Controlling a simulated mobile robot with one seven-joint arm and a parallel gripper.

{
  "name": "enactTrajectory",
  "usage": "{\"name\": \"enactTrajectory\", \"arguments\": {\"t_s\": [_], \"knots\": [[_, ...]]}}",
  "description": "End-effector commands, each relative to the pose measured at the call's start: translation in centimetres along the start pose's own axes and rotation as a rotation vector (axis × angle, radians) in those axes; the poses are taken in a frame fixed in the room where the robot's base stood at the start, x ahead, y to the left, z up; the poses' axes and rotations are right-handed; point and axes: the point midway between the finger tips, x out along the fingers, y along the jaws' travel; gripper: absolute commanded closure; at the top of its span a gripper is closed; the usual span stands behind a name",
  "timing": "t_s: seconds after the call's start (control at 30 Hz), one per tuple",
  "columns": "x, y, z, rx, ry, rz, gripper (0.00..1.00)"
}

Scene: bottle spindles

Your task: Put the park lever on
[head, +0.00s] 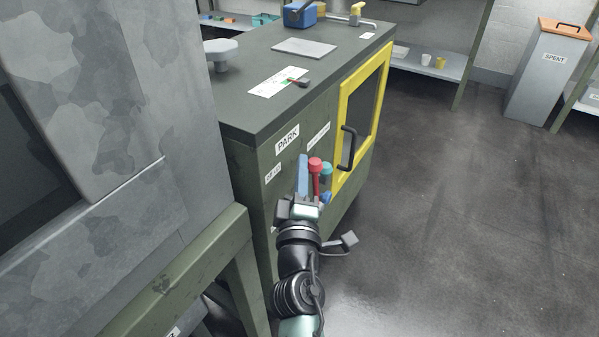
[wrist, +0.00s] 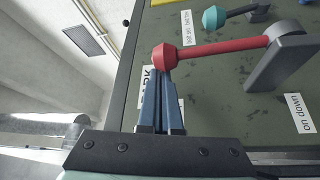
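The park lever is a red arm with a red faceted knob (head: 315,164), on the cabinet's green side below the "PARK" label (head: 287,139). It stands with its knob up. In the wrist view the red lever (wrist: 222,48) runs sideways from a grey pivot to the knob. A label reading "on down" (wrist: 300,113) is beside the pivot. My gripper (head: 302,158) has its blue fingers together, just left of the knob. In the wrist view the fingertips (wrist: 163,75) are right at the knob; I cannot tell whether they touch it. Nothing shows between them.
A teal-knobbed lever (head: 326,168) is close on the right of the red one. A yellow-framed door (head: 345,100) with a black handle (head: 347,148) is farther right. A grey camouflage-patterned machine (head: 120,90) stands close on the left. Open floor (head: 460,220) is to the right.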

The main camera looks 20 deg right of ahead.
Motion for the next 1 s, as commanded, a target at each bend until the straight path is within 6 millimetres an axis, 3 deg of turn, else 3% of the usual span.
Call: {"name": "enactTrajectory", "arguments": {"t_s": [1.0], "knots": [[-3.9, 0.8, 6.9, 0.480, -0.005, 0.285, 1.00]]}}
